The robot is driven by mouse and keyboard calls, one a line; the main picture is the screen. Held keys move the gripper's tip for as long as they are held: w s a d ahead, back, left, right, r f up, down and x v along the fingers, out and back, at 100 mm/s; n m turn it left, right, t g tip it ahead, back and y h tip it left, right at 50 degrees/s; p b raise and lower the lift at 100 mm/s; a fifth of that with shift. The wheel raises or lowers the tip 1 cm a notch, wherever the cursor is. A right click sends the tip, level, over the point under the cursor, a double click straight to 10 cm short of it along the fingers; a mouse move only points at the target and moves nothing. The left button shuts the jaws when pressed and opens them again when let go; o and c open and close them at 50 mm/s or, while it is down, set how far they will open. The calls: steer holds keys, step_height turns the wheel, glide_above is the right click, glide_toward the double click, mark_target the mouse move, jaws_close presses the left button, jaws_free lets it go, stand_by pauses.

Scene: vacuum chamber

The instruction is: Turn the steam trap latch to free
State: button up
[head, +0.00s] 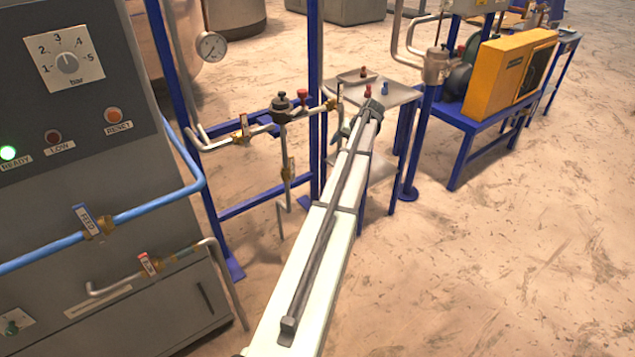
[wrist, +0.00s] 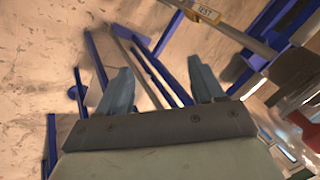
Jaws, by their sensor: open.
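A steam trap (head: 281,112) with a dark round body and cap sits in the pipework on the blue frame, left of my gripper in the head view. Small brass-coloured valves with levers or tags flank it, one on the left (head: 241,132) and one below (head: 290,170). I cannot tell which part is the latch or how it is set. My gripper (wrist: 160,68) is open, with nothing between its two blue-grey fingers. In the head view it is at the far end of my arm, partly hidden.
A red knob (head: 303,94) stands beside the trap. Behind my gripper is a side table (head: 398,92) with small red and blue items. A grey control cabinet (head: 110,200) with blue piping stands left. A yellow machine (head: 500,75) stands right. The right floor is clear.

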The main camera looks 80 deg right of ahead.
steer(key=w+a+f+g+y, duration=0.1)
steer(key=w+a+f, duration=0.7)
steer(key=f, duration=0.3)
steer(key=shift+a+f+g, duration=0.15)
steer(key=shift+a+g, duration=0.25)
steer(key=shift+a, duration=0.3)
steer(key=shift+w, duration=0.1)
step_height(320, 180, up, 37)
steer(key=m+g+h, duration=0.2)
steer(key=m+g, duration=1)
steer(key=m, duration=0.1)
glide_above(302, 90)
steer(key=w+a, duration=0.4)
steer(key=w, duration=0.5)
steer(key=x, duration=1.4)
steer(key=shift+a+f, duration=0.25)
steer(key=shift+a, duration=0.15)
steer(key=shift+c, duration=0.5)
